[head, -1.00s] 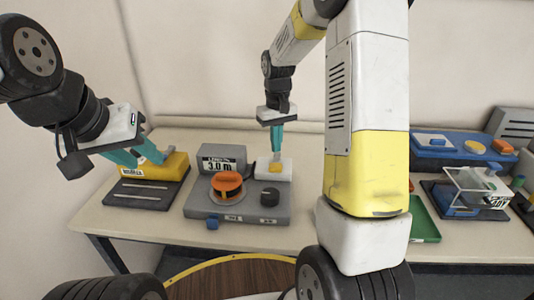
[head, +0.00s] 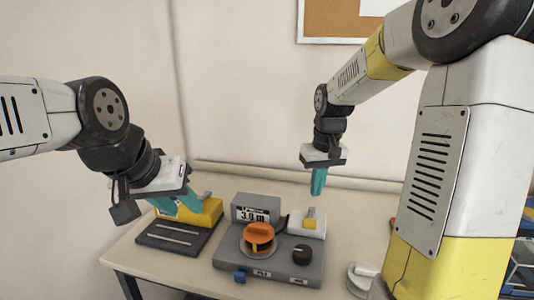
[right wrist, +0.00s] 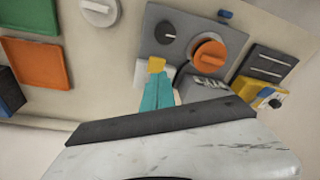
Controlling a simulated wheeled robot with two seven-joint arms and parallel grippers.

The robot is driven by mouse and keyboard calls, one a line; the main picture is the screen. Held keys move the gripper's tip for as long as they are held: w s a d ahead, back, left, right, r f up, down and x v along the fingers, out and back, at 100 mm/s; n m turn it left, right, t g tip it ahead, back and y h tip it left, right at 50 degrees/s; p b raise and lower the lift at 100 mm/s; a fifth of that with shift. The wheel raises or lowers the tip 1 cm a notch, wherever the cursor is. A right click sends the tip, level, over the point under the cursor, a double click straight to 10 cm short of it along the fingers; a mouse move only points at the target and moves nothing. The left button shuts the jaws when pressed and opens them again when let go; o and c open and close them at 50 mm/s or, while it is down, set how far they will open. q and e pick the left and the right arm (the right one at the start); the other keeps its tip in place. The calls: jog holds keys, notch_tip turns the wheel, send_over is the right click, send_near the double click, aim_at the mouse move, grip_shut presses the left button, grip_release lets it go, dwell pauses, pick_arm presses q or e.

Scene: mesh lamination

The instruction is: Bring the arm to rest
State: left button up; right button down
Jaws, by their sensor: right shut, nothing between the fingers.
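My right gripper (head: 317,192) is shut and empty, its teal fingers pointing down. It hangs in the air above a white block with a yellow top piece (head: 308,224), apart from it. In the right wrist view its closed fingers (right wrist: 158,88) show with the yellow piece (right wrist: 156,65) beyond the tips. My left gripper (head: 180,208) has its teal fingers spread apart beside the yellow device (head: 206,214) on a dark base at the left. I cannot tell whether the fingers touch it.
A grey unit (head: 268,265) with an orange spool (head: 259,234), a black knob (head: 302,253) and a "3.0 m" display stands mid-table. A round grey-white object (head: 362,279) lies right of it. The right wrist view shows green (right wrist: 30,32) and orange (right wrist: 37,66) trays.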

jog(key=s+a+r+t, duration=0.1)
jog(key=s+r, duration=0.3)
jog(key=s, duration=0.5)
jog(key=s+r+m+t+y, duration=0.1)
jog(key=s+r+t, duration=0.2)
jog(key=s, duration=0.7)
jog(key=shift+a+r+m+t+y, duration=0.3)
jog(key=shift+a+r+t, duration=0.1)
jog(key=shift+r, duration=0.25)
